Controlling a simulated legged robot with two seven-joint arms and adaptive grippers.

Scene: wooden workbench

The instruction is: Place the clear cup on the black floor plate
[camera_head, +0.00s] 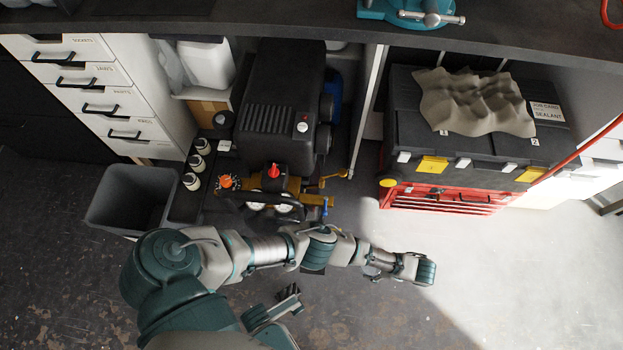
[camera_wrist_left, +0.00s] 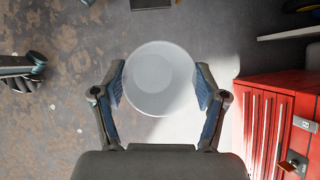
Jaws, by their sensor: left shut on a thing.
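The clear cup (camera_wrist_left: 157,82) shows in the left wrist view as a pale translucent round shape, seen from above. My left gripper (camera_wrist_left: 160,88) is shut on it, one finger on each side. In the head view my left arm reaches right over the floor; its fingers and the cup are hidden under its end. A small dark flat thing (camera_wrist_left: 152,3) at the top edge of the left wrist view looks like the black floor plate. It also shows partly (camera_head: 313,271) beneath my arm in the head view, mostly covered.
A red tool chest (camera_head: 440,198) with black cases stands beyond the gripper. A black machine with brass fittings (camera_head: 280,110) and a grey bin (camera_head: 130,198) stand under the bench at left. The sunlit floor (camera_head: 480,290) at right is clear.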

